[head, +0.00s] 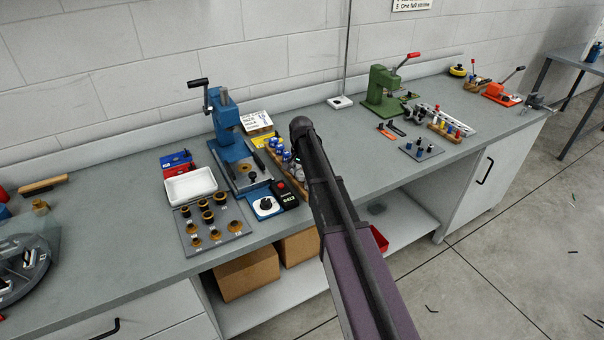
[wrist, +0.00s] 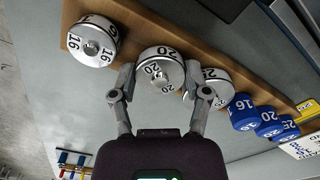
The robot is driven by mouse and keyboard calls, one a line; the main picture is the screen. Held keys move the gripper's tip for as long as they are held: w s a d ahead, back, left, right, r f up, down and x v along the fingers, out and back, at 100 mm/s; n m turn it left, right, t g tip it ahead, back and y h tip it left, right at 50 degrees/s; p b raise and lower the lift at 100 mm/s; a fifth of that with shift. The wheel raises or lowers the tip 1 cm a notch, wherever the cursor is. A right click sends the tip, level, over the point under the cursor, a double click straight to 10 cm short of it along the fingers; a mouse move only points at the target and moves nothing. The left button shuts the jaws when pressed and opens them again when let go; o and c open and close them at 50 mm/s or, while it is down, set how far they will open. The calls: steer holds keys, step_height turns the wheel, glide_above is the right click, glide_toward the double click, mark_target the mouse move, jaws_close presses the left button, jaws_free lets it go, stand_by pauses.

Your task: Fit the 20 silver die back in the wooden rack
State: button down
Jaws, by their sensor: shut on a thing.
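In the wrist view my gripper (wrist: 158,82) is shut on the 20 silver die (wrist: 160,62), with one finger on each side. The die's marked face and centre stud face the camera. It overlaps the wooden rack (wrist: 135,14); whether it is seated or just above cannot be told. A 16 silver die (wrist: 92,42) stands to its left. In the head view the rack (head: 299,194) is partly hidden by my arm, which also hides the gripper.
Several blue dies (wrist: 243,112) continue along the rack to the right. A blue press (head: 228,125) stands left of the rack in the head view. Clear bench (head: 345,125) lies towards the green press (head: 380,88).

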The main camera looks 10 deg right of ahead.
jaws_free()
steer(key=shift+r, duration=0.1)
stand_by(0.4)
